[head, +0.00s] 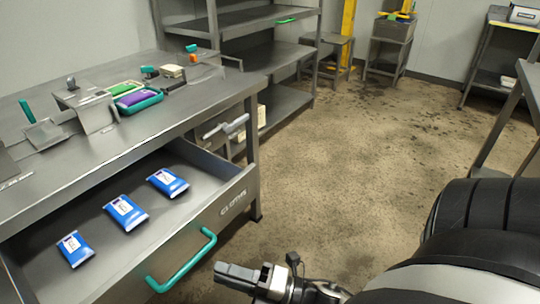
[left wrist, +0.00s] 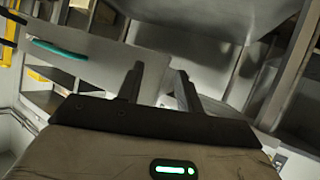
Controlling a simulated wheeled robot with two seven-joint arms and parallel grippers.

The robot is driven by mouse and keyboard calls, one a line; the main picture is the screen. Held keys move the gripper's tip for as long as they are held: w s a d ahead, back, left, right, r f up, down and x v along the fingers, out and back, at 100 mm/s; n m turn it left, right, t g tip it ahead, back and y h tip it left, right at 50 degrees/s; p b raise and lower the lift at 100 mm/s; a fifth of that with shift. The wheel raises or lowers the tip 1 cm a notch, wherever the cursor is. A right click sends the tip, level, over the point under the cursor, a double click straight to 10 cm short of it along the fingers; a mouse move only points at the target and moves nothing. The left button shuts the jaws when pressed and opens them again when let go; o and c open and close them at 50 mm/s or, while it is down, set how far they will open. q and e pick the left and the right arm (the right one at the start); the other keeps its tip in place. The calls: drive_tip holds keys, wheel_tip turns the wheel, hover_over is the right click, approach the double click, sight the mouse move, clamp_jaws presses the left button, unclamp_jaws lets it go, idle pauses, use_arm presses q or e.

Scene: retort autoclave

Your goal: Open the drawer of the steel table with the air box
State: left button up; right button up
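The steel table (head: 140,146) stands at the left in the head view. Its drawer (head: 190,232) is pulled well out and holds three blue packets (head: 125,212). The teal drawer handle (head: 182,262) is on its front. My right gripper (head: 236,276) is just right of the handle, apart from it. Its fingers lie close in line with the camera, so their gap is unclear. My left gripper (left wrist: 162,85) shows in the left wrist view, fingers apart with nothing between them. A teal handle (left wrist: 60,49) on a grey front shows beyond it. I cannot identify the air box for certain.
On the tabletop are a teal tray (head: 140,102) with a purple item, a green item (head: 122,88) and metal fixtures. A steel shelf rack (head: 240,22) stands behind. Small stands are at the back. The brown floor (head: 350,150) right of the table is clear.

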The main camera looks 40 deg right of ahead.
use_arm(q)
drive_tip(key=shift+w+d+f, duration=0.1)
drive_tip(key=shift+f, duration=0.4)
use_arm(e)
drive_tip(key=v, duration=0.8)
drive_tip(key=shift+s, duration=0.2)
use_arm(q)
drive_tip(key=shift+r, duration=0.1)
use_arm(e)
drive_tip(key=shift+d, duration=0.1)
